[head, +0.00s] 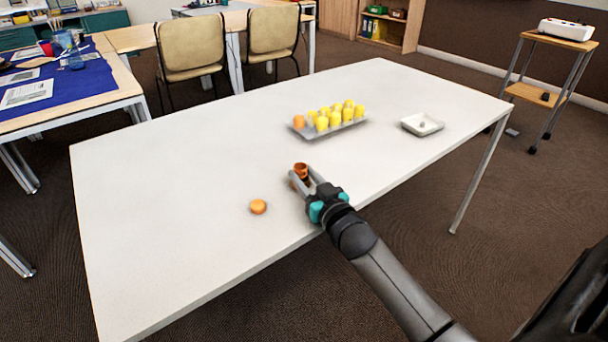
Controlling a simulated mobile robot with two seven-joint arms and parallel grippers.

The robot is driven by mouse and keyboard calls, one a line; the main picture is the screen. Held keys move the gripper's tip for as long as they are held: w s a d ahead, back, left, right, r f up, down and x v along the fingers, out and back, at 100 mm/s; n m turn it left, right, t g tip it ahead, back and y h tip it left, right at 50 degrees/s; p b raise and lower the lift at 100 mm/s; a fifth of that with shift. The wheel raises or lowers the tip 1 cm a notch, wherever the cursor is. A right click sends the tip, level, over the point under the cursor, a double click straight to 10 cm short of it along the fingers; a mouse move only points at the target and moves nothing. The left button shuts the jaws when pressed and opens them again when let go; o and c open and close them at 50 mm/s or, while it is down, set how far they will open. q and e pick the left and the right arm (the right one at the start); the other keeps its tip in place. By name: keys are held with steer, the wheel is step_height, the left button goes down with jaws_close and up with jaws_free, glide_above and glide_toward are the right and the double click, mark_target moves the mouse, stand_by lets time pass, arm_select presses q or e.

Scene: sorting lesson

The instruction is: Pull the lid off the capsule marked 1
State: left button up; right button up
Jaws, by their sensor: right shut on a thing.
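My right gripper (303,179) reaches in from the lower right and is shut on an orange capsule (301,169) near the front edge of the white table. The capsule is upright and its top looks open, with a dark inside. Its lower part is partly hidden by the fingers. A round orange lid (258,206) lies apart on the table, left of the gripper. No number can be read on the capsule. My left gripper is not in view.
A grey tray (334,131) holds several yellow capsules and one orange one (299,121). A white square dish (420,130) with a small item in it stands to the right. The white table's (170,200) left part is clear.

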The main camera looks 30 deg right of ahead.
steer(key=shift+m+h+p, duration=0.3)
steer(key=shift+h+p, duration=0.1)
steer(key=shift+p, duration=0.15)
stand_by(0.9)
steer(key=shift+f, duration=0.25)
stand_by(0.5)
steer(key=o, duration=1.1)
steer(key=shift+c, duration=0.2)
steer(key=shift+s+a+r+p, duration=0.1)
steer(key=shift+s+r+p, duration=0.4)
steer(key=shift+p, duration=0.25)
steer(key=shift+s+a+r+p, duration=0.1)
steer(key=shift+s+r+p, duration=0.25)
steer(key=shift+s+p, duration=0.35)
steer(key=shift+s+a+r+p, duration=0.1)
steer(key=shift+s+r+p, duration=0.25)
steer(key=shift+s+p, duration=0.35)
steer(key=shift+s+a+r+p, duration=0.1)
steer(key=shift+s+r+p, duration=0.25)
steer(key=shift+s+p, duration=0.3)
